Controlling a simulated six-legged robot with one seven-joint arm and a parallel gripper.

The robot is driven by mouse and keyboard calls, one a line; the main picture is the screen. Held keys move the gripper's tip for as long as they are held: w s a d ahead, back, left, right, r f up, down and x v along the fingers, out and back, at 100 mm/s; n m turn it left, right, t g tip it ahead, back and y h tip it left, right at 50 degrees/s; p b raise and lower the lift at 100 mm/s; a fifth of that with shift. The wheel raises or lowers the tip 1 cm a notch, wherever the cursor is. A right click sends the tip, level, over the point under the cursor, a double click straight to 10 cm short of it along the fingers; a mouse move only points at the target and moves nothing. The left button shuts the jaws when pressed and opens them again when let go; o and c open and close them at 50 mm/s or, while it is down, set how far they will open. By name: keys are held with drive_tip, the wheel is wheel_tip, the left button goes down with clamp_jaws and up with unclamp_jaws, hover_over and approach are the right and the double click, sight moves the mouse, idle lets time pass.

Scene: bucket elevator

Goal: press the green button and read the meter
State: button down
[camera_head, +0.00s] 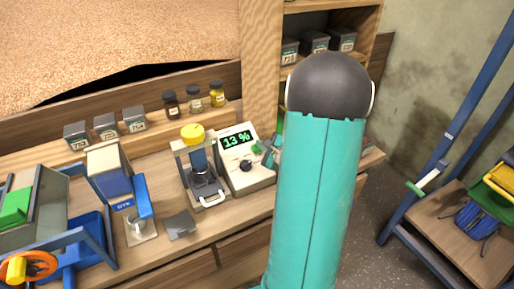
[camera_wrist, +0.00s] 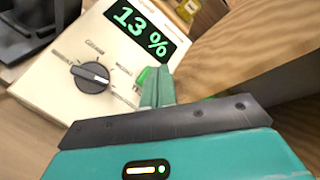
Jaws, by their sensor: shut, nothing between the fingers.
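The meter (camera_head: 249,178) is a cream box on the bench. Its dark display (camera_head: 237,139) reads 13 % in green digits. It also shows large in the wrist view, with the display (camera_wrist: 142,31) above a black dial (camera_wrist: 91,77). A bright green patch, likely the green button (camera_wrist: 146,75), shows right of the dial, mostly hidden behind my fingers. My gripper (camera_wrist: 160,82) is shut and empty, its teal fingertips at the button; I cannot tell whether they touch or press it. My arm hides the meter's right surroundings in the head view.
Left of the meter stands a device with a yellow knob (camera_head: 193,132), then a blue device (camera_head: 111,176) and a flat grey plate (camera_head: 181,225). Jars (camera_head: 194,98) and grey boxes (camera_head: 106,126) line the shelf behind. A blue rack (camera_head: 440,158) stands at the right.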

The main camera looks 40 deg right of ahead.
drive_tip(key=shift+r, duration=0.1)
drive_tip(key=r, duration=0.1)
drive_tip(key=s+r, duration=0.2)
drive_tip(key=r, duration=0.1)
drive_tip(key=shift+s+a+r, duration=0.1)
drive_tip(key=shift+a, duration=0.25)
idle(0.7)
